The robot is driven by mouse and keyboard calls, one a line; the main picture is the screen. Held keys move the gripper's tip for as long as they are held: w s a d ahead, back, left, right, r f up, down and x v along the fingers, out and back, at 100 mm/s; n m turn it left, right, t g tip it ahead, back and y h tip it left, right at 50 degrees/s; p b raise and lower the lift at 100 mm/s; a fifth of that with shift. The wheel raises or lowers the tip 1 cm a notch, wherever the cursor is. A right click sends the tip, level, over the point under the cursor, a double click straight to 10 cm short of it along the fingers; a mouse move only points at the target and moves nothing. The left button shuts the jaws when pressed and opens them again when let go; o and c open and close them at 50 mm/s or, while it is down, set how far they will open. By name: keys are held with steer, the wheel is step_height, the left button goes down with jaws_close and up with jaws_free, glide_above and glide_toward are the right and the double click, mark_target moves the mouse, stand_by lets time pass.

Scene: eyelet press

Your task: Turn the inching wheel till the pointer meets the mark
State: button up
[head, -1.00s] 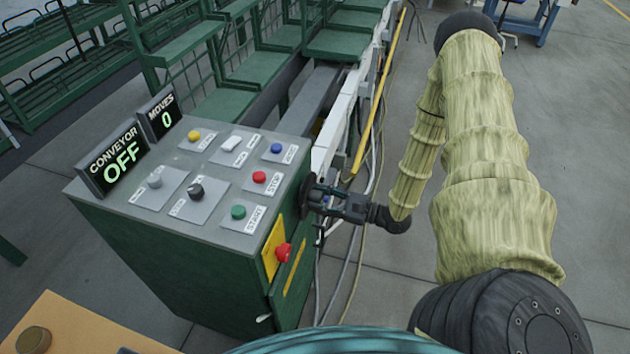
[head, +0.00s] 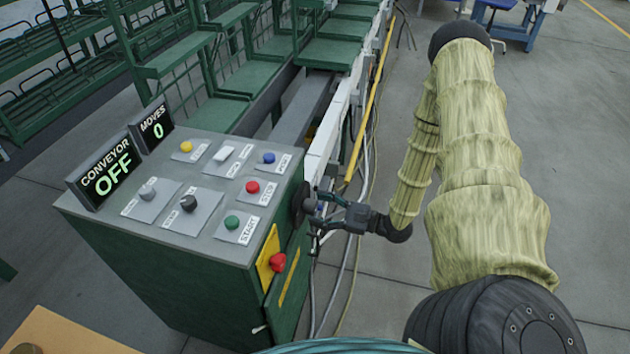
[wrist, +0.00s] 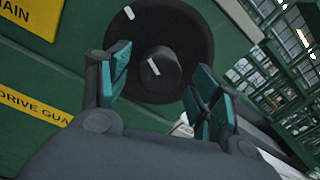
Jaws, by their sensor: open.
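The inching wheel (wrist: 196,38) is a black disc on the green cabinet's side, with a round black hub (wrist: 160,80) in its middle. A short white line is on the hub, pointing up and left. Another short white mark (wrist: 129,13) is near the disc's upper left edge. The two lines are apart and not in one line. My gripper (wrist: 158,76) is open, its teal-padded fingers either side of the hub in the wrist view, with gaps between. In the head view the wheel (head: 299,204) is edge-on, with my gripper (head: 322,206) just right of it.
The control panel (head: 205,160) carries several buttons and knobs; its displays (head: 108,170) read CONVEYOR OFF and MOVES 0. A red stop button (head: 277,262) on a yellow plate sits below the wheel. Cables and a yellow rail (head: 368,110) run behind my gripper.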

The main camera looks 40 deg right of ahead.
steer(key=v, duration=1)
stand_by(0.8)
